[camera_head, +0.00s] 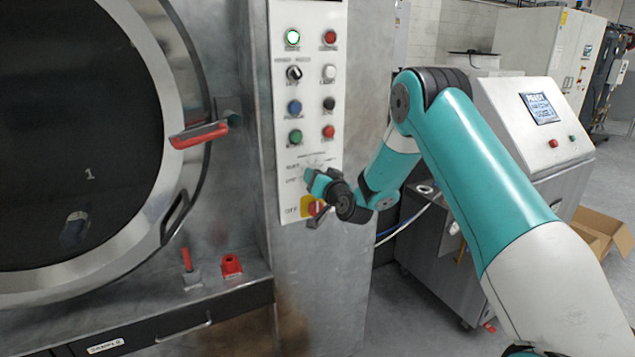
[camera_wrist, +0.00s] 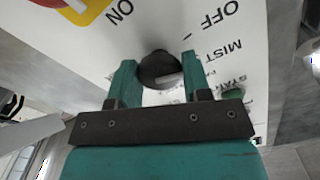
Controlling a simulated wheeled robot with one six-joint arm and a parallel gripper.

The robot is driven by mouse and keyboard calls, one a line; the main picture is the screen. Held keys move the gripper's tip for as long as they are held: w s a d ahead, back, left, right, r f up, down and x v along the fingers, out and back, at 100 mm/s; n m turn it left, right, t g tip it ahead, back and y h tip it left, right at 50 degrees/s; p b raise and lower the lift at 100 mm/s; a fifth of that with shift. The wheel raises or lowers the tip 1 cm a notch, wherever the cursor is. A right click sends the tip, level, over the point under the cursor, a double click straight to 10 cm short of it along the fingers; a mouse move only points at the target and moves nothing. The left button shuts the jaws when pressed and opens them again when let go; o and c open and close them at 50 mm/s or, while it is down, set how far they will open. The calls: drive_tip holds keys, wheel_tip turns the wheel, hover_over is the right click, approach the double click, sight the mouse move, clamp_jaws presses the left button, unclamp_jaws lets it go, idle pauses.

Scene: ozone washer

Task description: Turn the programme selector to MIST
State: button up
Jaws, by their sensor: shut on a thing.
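The programme selector (camera_wrist: 158,68) is a dark round knob on the white control panel, seen in the wrist view. My gripper (camera_wrist: 160,78) is shut on it, with one teal finger on each side. The printed words OFF, MIST and a partly hidden START-like label run down the right of the knob. A pale mark shows on the knob's near side, but I cannot tell which word it points to. In the head view my gripper (camera_head: 312,180) is at the lower part of the panel (camera_head: 290,155) and hides the selector.
A red and yellow main switch (camera_head: 312,207) is just below my gripper. Several buttons and a black mode knob (camera_head: 294,73) sit above. The round door (camera_head: 75,130) with its red handle (camera_head: 200,135) is to the left. A grey cabinet with a screen (camera_head: 540,108) stands behind my arm.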

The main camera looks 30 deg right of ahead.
drive_tip(key=shift+m, duration=1.3)
drive_tip(key=o, duration=0.9)
drive_tip(key=shift+b, duration=0.3)
drive_tip(key=s+b, duration=1.3)
drive_tip(key=s, duration=0.4)
drive_tip(key=shift+s, duration=0.25)
